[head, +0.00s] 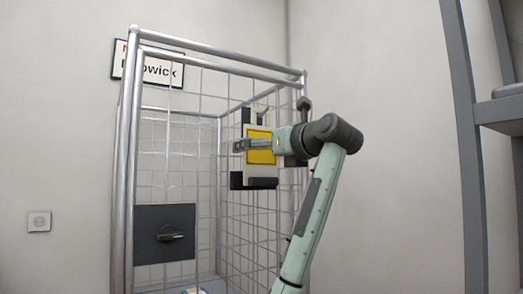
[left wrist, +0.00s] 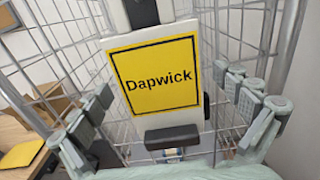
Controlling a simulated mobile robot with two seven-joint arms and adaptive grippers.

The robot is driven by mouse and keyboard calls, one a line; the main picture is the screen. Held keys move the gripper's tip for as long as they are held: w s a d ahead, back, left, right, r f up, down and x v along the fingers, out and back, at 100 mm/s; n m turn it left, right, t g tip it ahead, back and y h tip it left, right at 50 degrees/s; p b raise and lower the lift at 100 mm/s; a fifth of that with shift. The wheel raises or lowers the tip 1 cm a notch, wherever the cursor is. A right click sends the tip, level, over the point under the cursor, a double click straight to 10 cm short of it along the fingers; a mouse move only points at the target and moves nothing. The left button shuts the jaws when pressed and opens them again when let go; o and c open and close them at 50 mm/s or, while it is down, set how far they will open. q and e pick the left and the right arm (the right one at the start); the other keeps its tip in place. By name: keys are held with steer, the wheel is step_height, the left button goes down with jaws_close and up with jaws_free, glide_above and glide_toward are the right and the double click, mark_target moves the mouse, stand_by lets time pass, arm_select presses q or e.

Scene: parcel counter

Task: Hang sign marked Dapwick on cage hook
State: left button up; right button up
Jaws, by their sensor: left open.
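The yellow sign (head: 261,154) with a black border faces me at the mesh cage's (head: 127,150) side. In the left wrist view the sign (left wrist: 158,77) reads Dapwick and lies against a pale backing with dark blocks above and below. My left gripper (head: 246,144) is in front of it; in the left wrist view its open fingers stand to either side of the sign, with gaps between. A pale loop shape shows above the sign in the head view. The hook is not clear, and I cannot tell whether the sign hangs on it. My right gripper is not in view.
The cage has a dark handle plate (head: 165,234). A grey shelf rack (head: 463,120) stands at right. A cardboard box (left wrist: 60,101) and a yellow piece (left wrist: 21,153) show at left.

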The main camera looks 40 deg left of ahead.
arm_select(q)
steer(key=shift+d, duration=0.2)
steer(key=v, duration=1.1)
steer(key=shift+s+d, duration=0.15)
steer(key=shift+d, duration=0.15)
